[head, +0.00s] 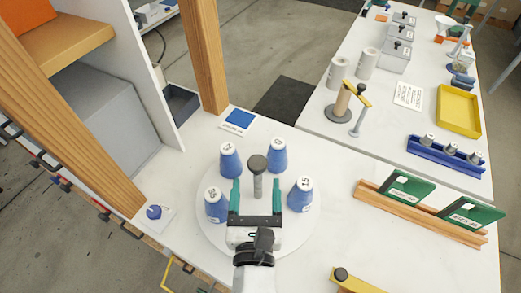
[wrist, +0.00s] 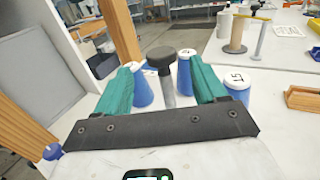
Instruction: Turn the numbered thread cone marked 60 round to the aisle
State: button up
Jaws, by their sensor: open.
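Several blue cones with white number labels on top stand on a round white turntable (head: 262,238). The right cone (head: 300,194) seems marked 15. The far left cone (head: 230,161), far right cone (head: 277,158) and near left cone (head: 216,208) have labels too small to read surely, so I cannot tell which is 60. A grey post with a dark round knob (head: 257,162) rises at the turntable's middle. My gripper (head: 256,183) is open, its teal fingers reaching to either side of the post. In the wrist view the post (wrist: 168,92) shows between the fingers, with no contact visible.
A wooden upright (head: 205,60) and a shelf unit stand at the left. A blue knob on a plate (head: 154,212) lies left of the turntable. A wooden rack with green plates (head: 420,215) stands at the right. A card (head: 238,121) lies behind the cones.

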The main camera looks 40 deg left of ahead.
aim_at(258, 155)
jog(key=x, duration=0.8)
jog(key=shift+w+a, duration=0.25)
jog(key=shift+w, duration=0.1)
grip_shut()
